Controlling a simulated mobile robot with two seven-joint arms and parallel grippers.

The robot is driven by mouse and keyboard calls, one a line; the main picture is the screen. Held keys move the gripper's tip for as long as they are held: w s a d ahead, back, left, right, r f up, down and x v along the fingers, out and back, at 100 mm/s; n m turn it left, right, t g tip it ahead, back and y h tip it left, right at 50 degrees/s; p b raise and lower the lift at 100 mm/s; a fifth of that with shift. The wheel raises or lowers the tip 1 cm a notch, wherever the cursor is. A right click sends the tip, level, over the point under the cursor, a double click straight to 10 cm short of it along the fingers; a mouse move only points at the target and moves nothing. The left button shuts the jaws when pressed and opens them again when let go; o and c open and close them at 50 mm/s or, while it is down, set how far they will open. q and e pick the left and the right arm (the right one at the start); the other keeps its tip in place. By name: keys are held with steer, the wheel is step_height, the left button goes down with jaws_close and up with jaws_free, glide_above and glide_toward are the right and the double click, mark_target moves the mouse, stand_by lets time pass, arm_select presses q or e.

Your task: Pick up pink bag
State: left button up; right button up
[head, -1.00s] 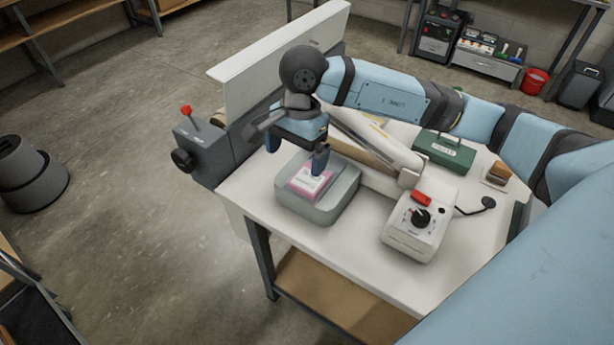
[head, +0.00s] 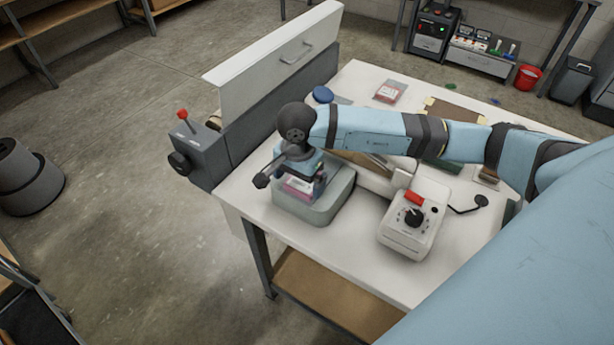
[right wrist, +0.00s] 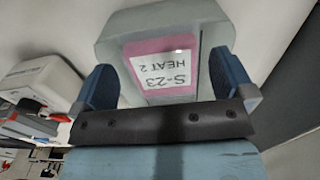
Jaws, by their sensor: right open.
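The pink bag (head: 294,188) with a white label lies in a grey-green tray (head: 318,212) on the white table. In the right wrist view the bag (right wrist: 150,48) shows its label, "S-23 HEAT 2". My right gripper (head: 303,181) is over the tray, close above the bag, and partly hides it. In the right wrist view its two blue fingers (right wrist: 164,84) are apart, one to each side of the bag, with nothing gripped. I cannot tell whether the fingertips reach down beside the bag. My left gripper is not in view.
A white device with a dial and red switch (head: 413,222) stands right of the tray. A grey machine with a red-knobbed lever (head: 197,140) and a white panel (head: 275,65) border the table's left side. A red-and-white packet (head: 390,91) lies at the back.

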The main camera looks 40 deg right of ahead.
steer(key=shift+f, duration=1.2)
steer(key=c, duration=0.8)
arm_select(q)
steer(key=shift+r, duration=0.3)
arm_select(e)
steer(key=shift+r, duration=0.1)
